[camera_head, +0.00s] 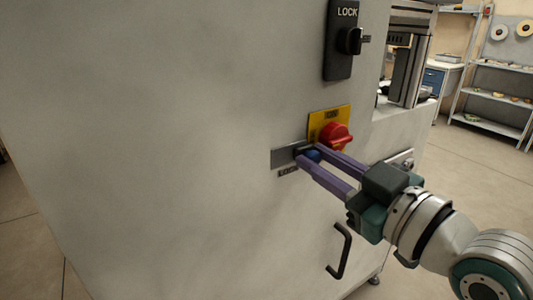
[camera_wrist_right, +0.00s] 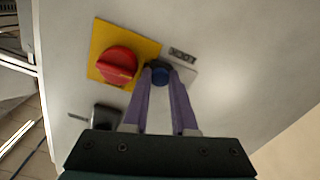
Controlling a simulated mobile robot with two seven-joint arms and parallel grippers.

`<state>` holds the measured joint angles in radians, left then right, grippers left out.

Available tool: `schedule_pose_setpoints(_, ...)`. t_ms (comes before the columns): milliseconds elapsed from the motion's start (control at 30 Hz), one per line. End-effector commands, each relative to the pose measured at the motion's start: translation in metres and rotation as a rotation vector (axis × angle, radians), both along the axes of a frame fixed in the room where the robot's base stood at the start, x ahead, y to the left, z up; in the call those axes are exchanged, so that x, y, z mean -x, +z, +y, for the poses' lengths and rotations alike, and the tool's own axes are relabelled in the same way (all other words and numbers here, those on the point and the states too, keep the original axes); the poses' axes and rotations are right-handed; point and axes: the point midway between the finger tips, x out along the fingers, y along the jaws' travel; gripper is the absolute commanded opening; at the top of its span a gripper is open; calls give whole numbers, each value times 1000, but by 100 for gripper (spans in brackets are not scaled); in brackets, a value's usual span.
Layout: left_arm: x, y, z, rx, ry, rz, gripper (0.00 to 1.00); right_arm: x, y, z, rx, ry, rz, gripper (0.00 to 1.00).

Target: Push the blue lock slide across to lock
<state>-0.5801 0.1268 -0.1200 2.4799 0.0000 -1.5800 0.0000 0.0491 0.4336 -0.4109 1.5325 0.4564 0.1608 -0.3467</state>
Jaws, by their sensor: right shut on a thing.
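The blue lock slide (camera_head: 311,154) is a small dark blue knob on a grey metal track plate (camera_head: 284,157) on the cabinet front. My right gripper (camera_head: 306,155) comes in from the right, with its two purple fingers closed on the knob. In the right wrist view the blue knob (camera_wrist_right: 161,74) sits between the fingertips of my gripper (camera_wrist_right: 161,72). The bare part of the plate lies to the left of the knob in the head view. My left gripper is not in view.
A red rotary knob (camera_head: 336,136) on a yellow plate (camera_head: 318,122) is just above the slide. A black LOCK switch panel (camera_head: 340,62) is higher up. A black handle (camera_head: 341,252) is below. The cabinet front (camera_head: 150,130) to the left is bare.

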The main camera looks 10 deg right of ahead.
Motion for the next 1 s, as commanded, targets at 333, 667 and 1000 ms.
schedule_pose_setpoints(333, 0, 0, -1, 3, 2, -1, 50, -1, -1, -4, 4, -8, 4, 44)
schedule_pose_setpoints(667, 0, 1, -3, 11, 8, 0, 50, -1, 0, -4, 3, -8, 2, 56)
schedule_pose_setpoints(1000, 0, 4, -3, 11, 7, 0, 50, 1, 2, 3, -1, -9, 1, 56)
